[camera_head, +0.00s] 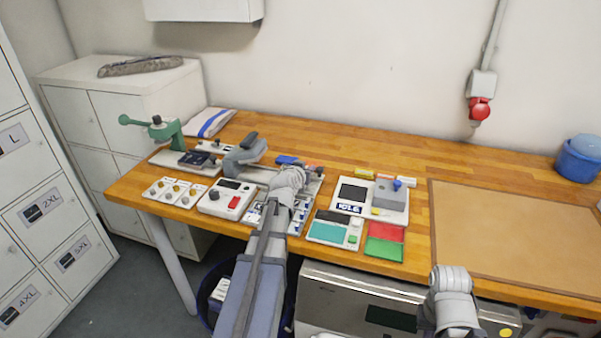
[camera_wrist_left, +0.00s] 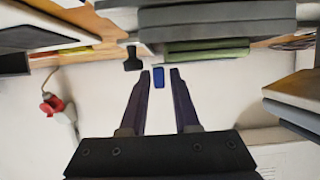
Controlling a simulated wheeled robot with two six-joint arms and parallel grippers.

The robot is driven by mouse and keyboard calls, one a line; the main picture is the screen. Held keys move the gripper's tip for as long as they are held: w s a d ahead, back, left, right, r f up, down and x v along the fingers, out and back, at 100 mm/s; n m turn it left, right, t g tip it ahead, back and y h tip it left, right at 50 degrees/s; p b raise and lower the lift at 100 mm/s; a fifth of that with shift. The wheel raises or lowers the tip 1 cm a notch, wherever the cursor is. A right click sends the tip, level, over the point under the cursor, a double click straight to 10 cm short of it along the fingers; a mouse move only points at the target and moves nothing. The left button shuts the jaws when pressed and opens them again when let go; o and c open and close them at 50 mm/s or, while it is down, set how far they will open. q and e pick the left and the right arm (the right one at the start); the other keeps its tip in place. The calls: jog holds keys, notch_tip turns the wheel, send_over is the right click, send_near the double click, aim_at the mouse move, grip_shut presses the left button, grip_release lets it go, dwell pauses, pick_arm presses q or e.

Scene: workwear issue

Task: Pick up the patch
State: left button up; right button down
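A small blue piece that looks like the patch (camera_head: 287,159) shows on the bench just beyond my left wrist. In the left wrist view the blue piece (camera_wrist_left: 158,78) appears between the two dark fingertips, with a gap on each side. My left gripper (camera_wrist_left: 159,72) is open and holds nothing that I can see. In the head view my left arm reaches over the bench, and its wrist mostly hides the fingers of the gripper (camera_head: 290,175). Of my right arm only a grey joint shows at the bottom right; its fingers are not visible.
A grey press (camera_head: 245,155) and a control box with a red button (camera_head: 230,199) stand left of my left wrist. A white device with a screen (camera_head: 370,200) and red and green pads (camera_head: 385,247) lie to its right. A brown mat (camera_head: 510,235) is empty.

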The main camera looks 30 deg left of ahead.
pick_arm(q)
grip_shut()
jog(key=shift+r, duration=0.2)
dwell(0.3)
notch_tip(320, 180, up, 10)
jog(key=p, duration=1)
jog(key=shift+f, duration=0.1)
jog(key=shift+f, duration=0.1)
